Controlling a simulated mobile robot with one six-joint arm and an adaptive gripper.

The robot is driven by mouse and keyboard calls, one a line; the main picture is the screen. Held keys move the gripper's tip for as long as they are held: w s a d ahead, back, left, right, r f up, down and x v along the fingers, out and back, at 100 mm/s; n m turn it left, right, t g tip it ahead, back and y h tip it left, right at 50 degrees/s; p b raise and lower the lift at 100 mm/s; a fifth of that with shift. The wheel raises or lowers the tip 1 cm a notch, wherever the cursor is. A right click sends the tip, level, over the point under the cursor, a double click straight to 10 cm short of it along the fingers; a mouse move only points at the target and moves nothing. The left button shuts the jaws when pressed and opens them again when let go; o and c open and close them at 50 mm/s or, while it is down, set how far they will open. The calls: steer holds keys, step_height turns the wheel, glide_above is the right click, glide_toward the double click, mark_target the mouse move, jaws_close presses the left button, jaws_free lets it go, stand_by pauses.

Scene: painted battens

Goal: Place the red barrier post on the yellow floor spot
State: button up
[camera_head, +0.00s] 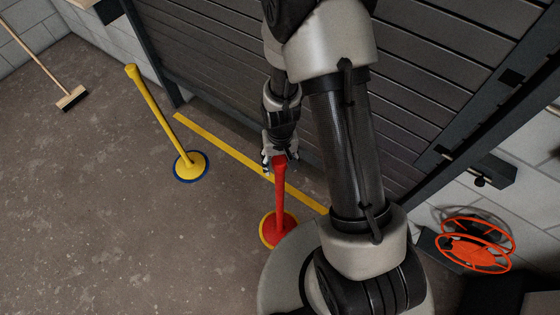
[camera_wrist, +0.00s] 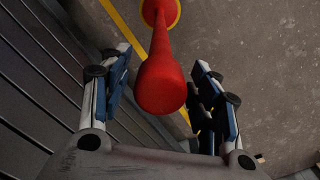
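The red barrier post (camera_head: 281,190) stands upright on the floor in the head view. Its round red base rests on the yellow floor spot (camera_head: 264,238), which shows as a rim around the base. In the wrist view the red post (camera_wrist: 160,80) has its rounded top between the fingers, and part of the yellow rim (camera_wrist: 178,14) shows beyond. My gripper (camera_head: 270,163) is at the post's top. In the wrist view my gripper (camera_wrist: 160,88) is open, with a gap on both sides of the post. My arm hides part of the floor to the right.
A yellow post (camera_head: 152,110) stands on a blue floor spot (camera_head: 176,177) to the left. A yellow floor line (camera_head: 225,148) runs along a dark slatted shutter (camera_head: 220,60). A broom (camera_head: 70,98) leans at far left. An orange reel (camera_head: 475,242) is at right.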

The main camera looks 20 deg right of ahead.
steer(key=s+r+t+p, duration=0.25)
steer(key=r+p, duration=0.25)
steer(key=r, duration=2.2)
steer(key=s+r+n+t, duration=0.1)
steer(key=s+r+t, duration=0.1)
steer(key=s+r, duration=0.9)
steer(key=shift+s+n, duration=0.4)
steer(key=shift+s, duration=0.4)
steer(key=shift+r, duration=0.1)
